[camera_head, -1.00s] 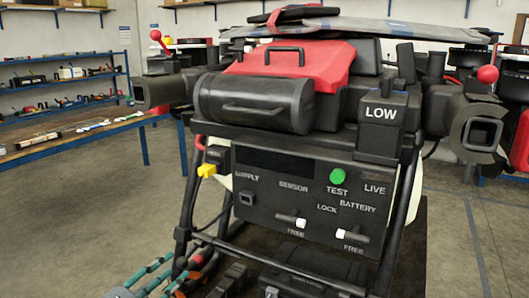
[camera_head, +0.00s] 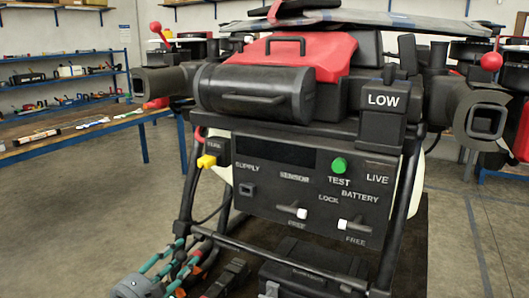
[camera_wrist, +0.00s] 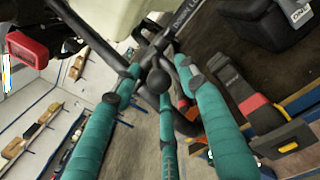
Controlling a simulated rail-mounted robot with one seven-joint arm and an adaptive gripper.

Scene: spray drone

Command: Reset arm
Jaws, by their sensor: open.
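My gripper (camera_head: 188,256) shows at the lower left of the head view, with teal-wrapped fingers and dark tips. It is open, with nothing seen held in it. In the wrist view its fingers (camera_wrist: 160,84) reach up towards dark tubing under a pale body. The spray drone (camera_head: 290,190) fills the middle of the head view.
A long bench (camera_head: 75,136) with tools stands at the left, with shelves behind it. A black case (camera_head: 312,266) lies below the drone's panel. In the wrist view a black strap with red and yellow parts (camera_wrist: 272,125) lies at the right. The floor at the left is clear.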

